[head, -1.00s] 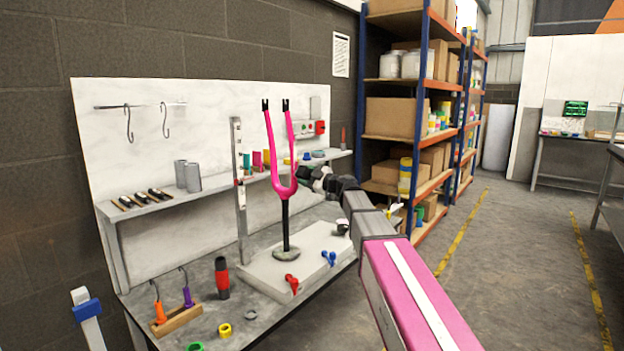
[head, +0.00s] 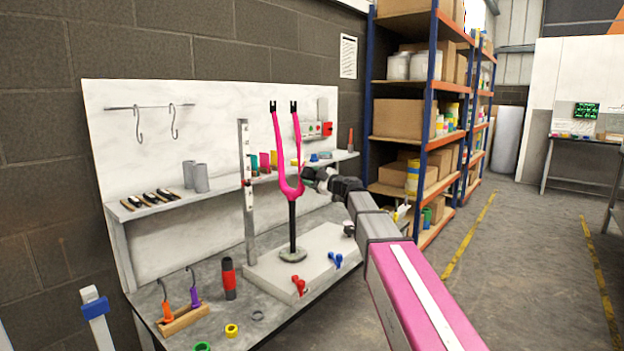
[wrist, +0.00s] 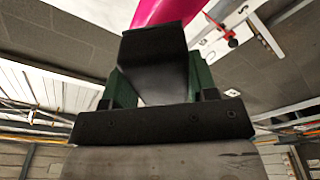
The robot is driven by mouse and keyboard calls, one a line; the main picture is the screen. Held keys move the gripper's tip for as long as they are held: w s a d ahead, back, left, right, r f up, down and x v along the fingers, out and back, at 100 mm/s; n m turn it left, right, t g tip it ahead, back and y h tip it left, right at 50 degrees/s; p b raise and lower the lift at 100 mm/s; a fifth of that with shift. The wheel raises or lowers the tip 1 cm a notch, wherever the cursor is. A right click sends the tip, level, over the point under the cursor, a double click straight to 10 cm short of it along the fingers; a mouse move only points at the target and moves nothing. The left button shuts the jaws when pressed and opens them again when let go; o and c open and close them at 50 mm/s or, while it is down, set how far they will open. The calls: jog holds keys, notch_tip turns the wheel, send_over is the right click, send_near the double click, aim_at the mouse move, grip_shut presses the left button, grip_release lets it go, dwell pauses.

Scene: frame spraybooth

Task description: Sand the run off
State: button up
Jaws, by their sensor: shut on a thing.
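A bright pink fork (head: 278,160) stands upright, prongs up, on a dark post (head: 292,222) with a round foot on a pale slab (head: 318,247) on the bench. My gripper (head: 309,174) is just right of the fork's crown in the head view; I cannot tell whether it touches. In the wrist view my gripper (wrist: 155,85) is shut on a dark block (wrist: 154,60), with green at both sides of it. The pink fork (wrist: 167,10) shows right behind the block's top edge. I cannot make out a run in the paint.
A graduated upright (head: 246,190) stands left of the fork. Red (head: 299,284) and blue (head: 336,259) clamp knobs sit on the slab's front. A shelf (head: 165,203) with small items runs behind. Hook tools (head: 182,314) and a red-black cylinder (head: 229,278) stand front left. Floor on the right is clear.

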aim_at(302, 165)
jog(key=shift+x, duration=0.75)
jog(key=shift+w, duration=0.1)
jog(key=shift+d+r, duration=0.15)
jog(key=shift+r, duration=1.6)
notch_tip(302, 165, up, 11)
dwell(0.6)
jog(key=shift+a, duration=0.2)
